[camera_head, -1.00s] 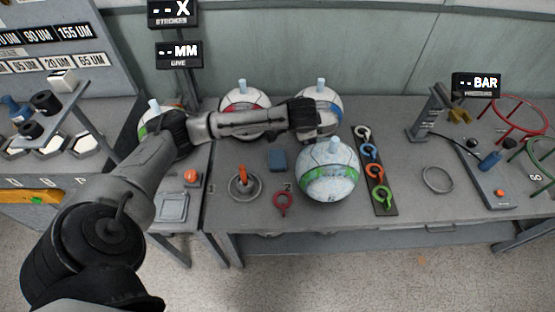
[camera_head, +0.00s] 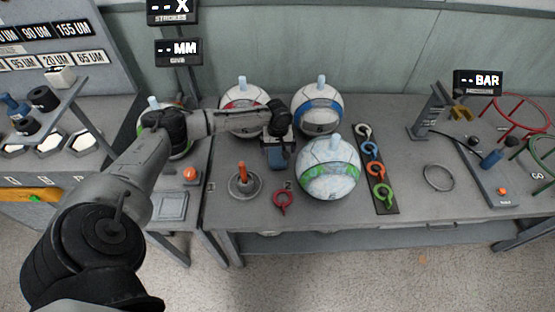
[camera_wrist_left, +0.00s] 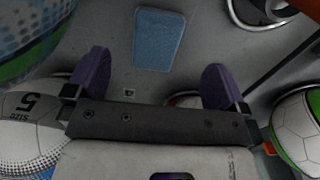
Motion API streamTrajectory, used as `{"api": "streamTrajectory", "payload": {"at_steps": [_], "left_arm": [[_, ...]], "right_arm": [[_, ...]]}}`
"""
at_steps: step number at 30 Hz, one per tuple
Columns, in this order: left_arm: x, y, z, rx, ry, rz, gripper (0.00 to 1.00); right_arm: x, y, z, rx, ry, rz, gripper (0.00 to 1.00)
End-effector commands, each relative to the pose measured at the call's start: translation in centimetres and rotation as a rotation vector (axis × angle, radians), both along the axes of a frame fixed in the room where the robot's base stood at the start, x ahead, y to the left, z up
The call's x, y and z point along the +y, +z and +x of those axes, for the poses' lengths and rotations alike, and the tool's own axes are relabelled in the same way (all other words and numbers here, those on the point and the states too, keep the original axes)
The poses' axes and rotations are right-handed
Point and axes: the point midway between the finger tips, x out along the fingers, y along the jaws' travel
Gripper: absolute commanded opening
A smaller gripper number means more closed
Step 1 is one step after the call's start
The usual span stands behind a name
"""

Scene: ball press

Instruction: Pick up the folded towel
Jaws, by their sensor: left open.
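The folded towel (camera_head: 278,159) is a small blue pad lying flat on the grey table, between the balls and the orange-handled ring stand. In the left wrist view the towel (camera_wrist_left: 158,38) lies beyond the fingertips, roughly centred between them. My left gripper (camera_head: 278,144) hangs just behind and above the towel, pointing down. Its two purple fingers (camera_wrist_left: 155,80) are spread wide and empty, apart from the towel. The wrist hides part of the towel's far side in the head view. My right gripper is not in view.
A white-green ball (camera_head: 328,168) stands close right of the towel, with a blue-striped ball (camera_head: 318,108) and red-striped ball (camera_head: 243,97) behind. The orange-handled ring stand (camera_head: 244,184) and a red ring (camera_head: 283,200) are in front. A rack of coloured rings (camera_head: 389,209) stands right.

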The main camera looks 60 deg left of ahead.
Motion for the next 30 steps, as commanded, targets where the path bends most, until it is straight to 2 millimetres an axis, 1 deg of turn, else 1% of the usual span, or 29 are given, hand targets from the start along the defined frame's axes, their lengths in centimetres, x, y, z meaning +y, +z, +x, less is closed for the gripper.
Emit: {"api": "streamTrajectory", "payload": {"at_steps": [1,6,9,17,20,27,30], "left_arm": [[0.0,-1.1,0.0,0.001,0.000,0.000,1.00],[0.0,-3.3,0.0,0.000,-0.002,0.000,1.00],[0.0,-3.9,0.0,0.000,-0.003,0.000,1.00],[0.1,-4.8,0.1,0.000,-0.003,0.001,1.00],[0.1,-5.7,0.1,0.000,-0.003,0.001,1.00],[0.2,-8.8,0.2,0.000,-0.002,0.000,1.00],[0.3,-9.5,0.2,-0.001,-0.002,0.000,1.00]], "right_arm": [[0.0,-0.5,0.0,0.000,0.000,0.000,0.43],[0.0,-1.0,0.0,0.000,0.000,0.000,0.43],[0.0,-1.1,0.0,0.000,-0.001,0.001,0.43],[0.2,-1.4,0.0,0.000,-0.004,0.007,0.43],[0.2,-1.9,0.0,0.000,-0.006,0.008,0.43],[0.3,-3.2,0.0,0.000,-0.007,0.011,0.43],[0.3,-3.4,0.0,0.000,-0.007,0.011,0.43]]}}
